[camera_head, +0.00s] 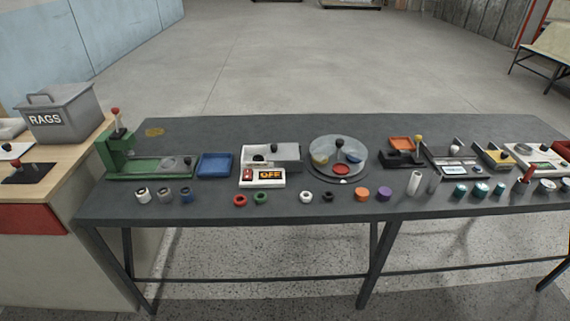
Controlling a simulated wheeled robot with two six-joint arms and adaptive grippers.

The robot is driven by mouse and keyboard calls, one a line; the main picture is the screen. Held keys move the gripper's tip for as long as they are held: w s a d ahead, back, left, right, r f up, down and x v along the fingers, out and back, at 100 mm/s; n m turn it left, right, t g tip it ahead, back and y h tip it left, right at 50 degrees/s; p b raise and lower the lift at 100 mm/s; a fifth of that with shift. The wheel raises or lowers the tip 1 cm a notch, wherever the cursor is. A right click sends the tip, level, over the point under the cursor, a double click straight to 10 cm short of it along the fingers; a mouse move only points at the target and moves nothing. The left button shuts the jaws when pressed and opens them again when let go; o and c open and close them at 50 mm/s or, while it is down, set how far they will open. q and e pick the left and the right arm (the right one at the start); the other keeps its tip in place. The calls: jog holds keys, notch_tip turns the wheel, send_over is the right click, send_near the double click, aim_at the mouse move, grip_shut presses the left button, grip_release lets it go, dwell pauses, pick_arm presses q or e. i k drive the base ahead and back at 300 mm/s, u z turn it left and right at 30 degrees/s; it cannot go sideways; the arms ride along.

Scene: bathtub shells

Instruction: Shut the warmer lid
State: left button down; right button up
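The likely warmer is a white box (243,172) at the left-middle of the dark table, with an orange OFF display (269,174) and a red switch (248,175) on its front. A grey lid (288,151) sits over its right side, and a dark knob (272,148) shows near the lid's left end. The left part of the box looks uncovered, so the lid appears open; its exact fit is too small to tell. Neither of my grippers shows in the head view.
A blue tray (215,165) and green press (119,152) stand left of the warmer; a round clear-covered turntable (338,157) stands right. Red (240,200) and green (261,198) rings lie in front. A RAGS bin (62,115) stands on the left bench. The table's back strip is mostly clear.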

aim_at(276, 151)
jog(key=u, duration=0.8)
jog(key=k, duration=0.1)
jog(key=z, duration=1.75)
jog(key=i, duration=0.9)
jog(key=u, duration=0.1)
